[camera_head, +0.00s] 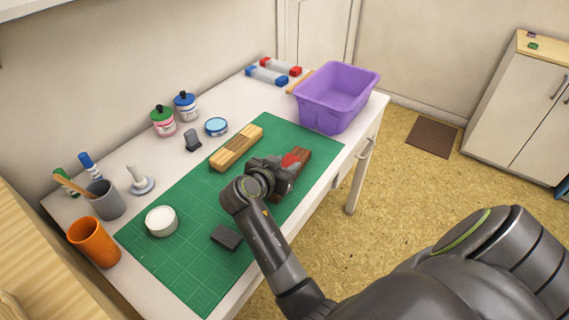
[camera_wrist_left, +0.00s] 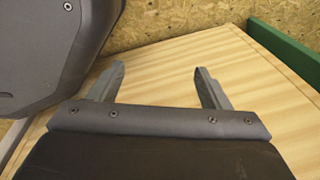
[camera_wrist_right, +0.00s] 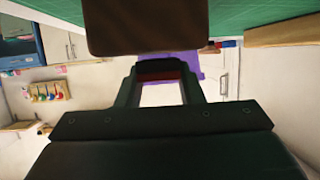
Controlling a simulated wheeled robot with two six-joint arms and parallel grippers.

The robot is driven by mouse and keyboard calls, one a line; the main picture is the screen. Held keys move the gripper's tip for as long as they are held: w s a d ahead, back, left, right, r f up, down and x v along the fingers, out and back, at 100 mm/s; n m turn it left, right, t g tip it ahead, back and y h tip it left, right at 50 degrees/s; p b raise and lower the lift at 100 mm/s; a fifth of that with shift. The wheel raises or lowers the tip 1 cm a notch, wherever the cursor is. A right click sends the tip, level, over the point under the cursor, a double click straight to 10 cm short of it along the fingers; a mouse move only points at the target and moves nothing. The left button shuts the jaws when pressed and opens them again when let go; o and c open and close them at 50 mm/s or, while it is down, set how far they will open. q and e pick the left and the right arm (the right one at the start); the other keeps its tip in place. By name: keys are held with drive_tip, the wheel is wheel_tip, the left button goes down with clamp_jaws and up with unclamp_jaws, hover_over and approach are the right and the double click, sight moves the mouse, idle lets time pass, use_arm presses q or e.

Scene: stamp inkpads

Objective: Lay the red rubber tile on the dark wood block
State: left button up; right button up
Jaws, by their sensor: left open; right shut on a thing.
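The red rubber tile (camera_head: 291,160) shows in the head view at the fingertips of my right gripper (camera_head: 281,166), which is shut on it. The dark wood block (camera_head: 302,166) lies on the green mat, at and partly behind the tile and gripper. I cannot tell whether tile and block touch. In the right wrist view the tile (camera_wrist_right: 160,76) is a dark piece with a red edge between the fingers, and the block (camera_wrist_right: 147,28) is a brown shape close above. My left gripper (camera_wrist_left: 160,68) is open and empty in the left wrist view, out of the head view.
A light striped wood block (camera_head: 237,148), a white round tin (camera_head: 161,221) and a dark grey piece (camera_head: 226,237) lie on the green mat (camera_head: 185,270). A purple bin (camera_head: 337,98) stands at the far right. Cups, bottles and a stamp line the wall side.

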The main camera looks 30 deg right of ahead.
use_arm(q)
drive_tip(key=shift+s, duration=0.3)
use_arm(e)
drive_tip(key=shift+f, duration=0.1)
drive_tip(key=o, duration=1)
use_arm(q)
drive_tip(key=shift+w+a, duration=0.15)
drive_tip(key=shift+w, duration=0.15)
use_arm(e)
drive_tip(key=shift+o, duration=0.2)
